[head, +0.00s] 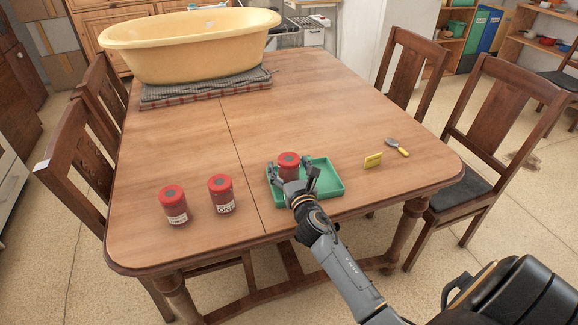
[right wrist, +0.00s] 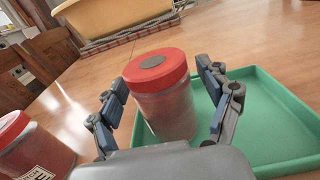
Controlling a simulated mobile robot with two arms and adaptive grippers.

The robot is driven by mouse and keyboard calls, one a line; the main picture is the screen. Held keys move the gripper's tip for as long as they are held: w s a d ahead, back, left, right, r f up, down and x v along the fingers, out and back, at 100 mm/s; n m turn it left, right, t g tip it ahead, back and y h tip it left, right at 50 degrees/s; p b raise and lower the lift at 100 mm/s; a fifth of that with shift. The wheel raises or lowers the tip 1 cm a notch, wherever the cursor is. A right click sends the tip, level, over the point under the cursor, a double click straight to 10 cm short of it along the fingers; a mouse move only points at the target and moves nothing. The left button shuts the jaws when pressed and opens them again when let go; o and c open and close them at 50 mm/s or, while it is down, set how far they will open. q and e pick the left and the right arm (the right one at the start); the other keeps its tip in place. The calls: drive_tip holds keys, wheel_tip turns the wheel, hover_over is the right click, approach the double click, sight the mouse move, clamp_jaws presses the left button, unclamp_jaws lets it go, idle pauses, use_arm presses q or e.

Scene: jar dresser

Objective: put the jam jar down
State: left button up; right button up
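A jam jar (head: 289,163) with a red lid and a grey spot on top stands upright at the left end of the green tray (head: 333,187). It also shows in the right wrist view (right wrist: 162,95). My right gripper (head: 293,175) is around this jar. Its fingers (right wrist: 163,100) are spread on either side, with a visible gap on each side. The jar's base is partly hidden by my gripper. My left gripper is in neither view.
Two more red-lidded jars (head: 173,204) (head: 221,194) stand left of the tray. A yellow card (head: 373,160) and a grey-headed utensil (head: 397,147) lie to its right. A yellow tub (head: 190,45) sits on folded cloth at the back. Chairs flank the wooden table (head: 200,130); its middle is clear.

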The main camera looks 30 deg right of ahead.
drive_tip(key=shift+r, duration=0.25)
drive_tip(key=v, duration=1.2)
drive_tip(key=shift+p, duration=0.3)
